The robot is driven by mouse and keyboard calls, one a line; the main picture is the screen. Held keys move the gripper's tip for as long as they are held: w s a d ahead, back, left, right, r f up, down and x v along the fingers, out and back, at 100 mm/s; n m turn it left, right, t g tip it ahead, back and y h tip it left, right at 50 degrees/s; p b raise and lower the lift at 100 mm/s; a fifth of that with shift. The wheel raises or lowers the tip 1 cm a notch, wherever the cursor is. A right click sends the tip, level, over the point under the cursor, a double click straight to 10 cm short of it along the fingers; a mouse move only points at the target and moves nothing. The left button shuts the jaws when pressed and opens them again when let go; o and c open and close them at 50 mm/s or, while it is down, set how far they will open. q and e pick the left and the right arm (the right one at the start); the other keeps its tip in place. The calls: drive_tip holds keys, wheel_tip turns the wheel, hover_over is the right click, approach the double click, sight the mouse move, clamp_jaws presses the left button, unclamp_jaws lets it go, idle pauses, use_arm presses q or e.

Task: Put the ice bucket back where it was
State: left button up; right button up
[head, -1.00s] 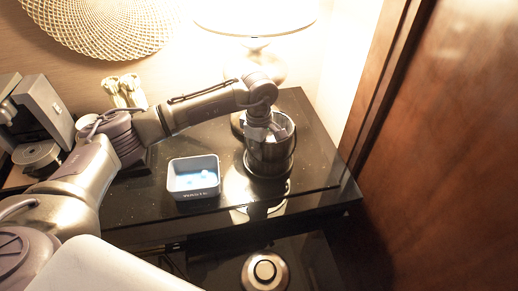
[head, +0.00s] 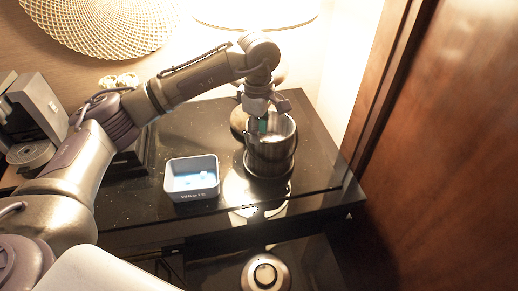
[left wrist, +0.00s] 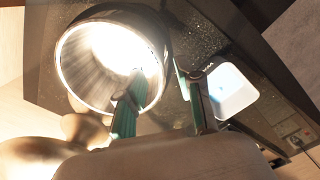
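The ice bucket (head: 271,158), a shiny metal pail, stands upright on the dark glossy counter near its right end. In the left wrist view the bucket (left wrist: 85,75) shows its round open mouth and bright inner wall. My left gripper (head: 264,124) is just above its rim, pointing down. In the left wrist view the fingers of this gripper (left wrist: 158,76) are spread apart, one over the mouth and one outside the wall. I see no clear grip on the wall. My right gripper is not in view.
A small square waste bin (head: 192,190) with white bits inside stands left of the bucket; a lamp (head: 255,12) is behind. A round metal lid-like piece (head: 265,274) lies on a lower surface in front. A coffee machine (head: 38,108) is at left, brown wood panelling (head: 440,150) at right.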

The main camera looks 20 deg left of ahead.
use_arm(q)
drive_tip(key=shift+r+b, duration=0.55)
drive_tip(key=shift+r, duration=1.8)
